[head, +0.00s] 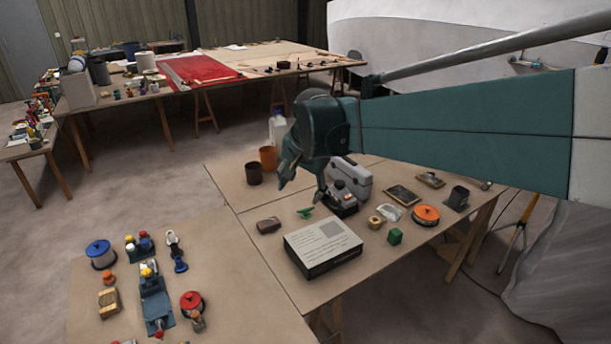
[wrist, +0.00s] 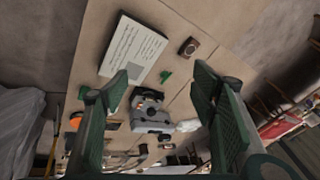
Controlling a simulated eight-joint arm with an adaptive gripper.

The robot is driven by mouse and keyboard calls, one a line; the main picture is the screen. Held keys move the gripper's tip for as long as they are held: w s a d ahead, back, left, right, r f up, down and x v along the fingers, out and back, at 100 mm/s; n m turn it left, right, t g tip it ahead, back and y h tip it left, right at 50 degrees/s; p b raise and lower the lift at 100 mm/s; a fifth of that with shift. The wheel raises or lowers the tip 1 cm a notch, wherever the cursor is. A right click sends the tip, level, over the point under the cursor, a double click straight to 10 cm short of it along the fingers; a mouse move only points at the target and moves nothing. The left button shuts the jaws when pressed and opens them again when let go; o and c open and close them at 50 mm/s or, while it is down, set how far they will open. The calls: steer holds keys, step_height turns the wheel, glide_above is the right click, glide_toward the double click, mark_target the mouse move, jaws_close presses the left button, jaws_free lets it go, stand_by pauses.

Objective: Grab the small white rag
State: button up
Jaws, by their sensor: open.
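A small whitish, crumpled-looking piece (head: 389,212) lies on the right part of the near table (head: 230,189), between a wooden block and an orange disc. It looks like the white rag, but it is too small to be sure. My gripper (head: 303,180) hangs above the table, left of and behind the whitish piece, close to a grey-and-black machine (head: 343,193) in the picture. In the wrist view my gripper (wrist: 162,76) has its two fingers wide apart, with nothing between them.
A flat white-topped box (head: 322,246), a green piece (head: 305,213) and a brown block (head: 268,225) are at the front. An orange disc (head: 426,214) and green cube (head: 394,236) sit right. Two cups and a white jug (head: 279,130) are behind. A cluttered bench stands left.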

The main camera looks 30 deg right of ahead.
steer(key=w+d+f+m+g, duration=0.1)
steer(key=w+d+f+m, duration=0.2)
steer(key=d, duration=0.4)
steer(key=w+d+m, duration=0.3)
steer(key=w+d, duration=0.2)
steer(key=d, duration=0.1)
steer(key=m+g+y, duration=0.1)
steer(key=m+g, duration=0.2)
steer(key=m, duration=1.3)
glide_above(392, 206)
steer(key=f, duration=2.5)
steer(key=shift+w+a+f, duration=0.25)
steer(key=shift+a+f, duration=0.05)
steer(key=shift+a, duration=0.05)
steer(key=shift+s+d+f, duration=0.2)
steer(key=shift+d+f, duration=0.2)
steer(key=shift+f, duration=0.05)
steer(key=shift+f, duration=0.1)
steer(key=shift+f, duration=1.2)
steer(key=shift+f, duration=0.1)
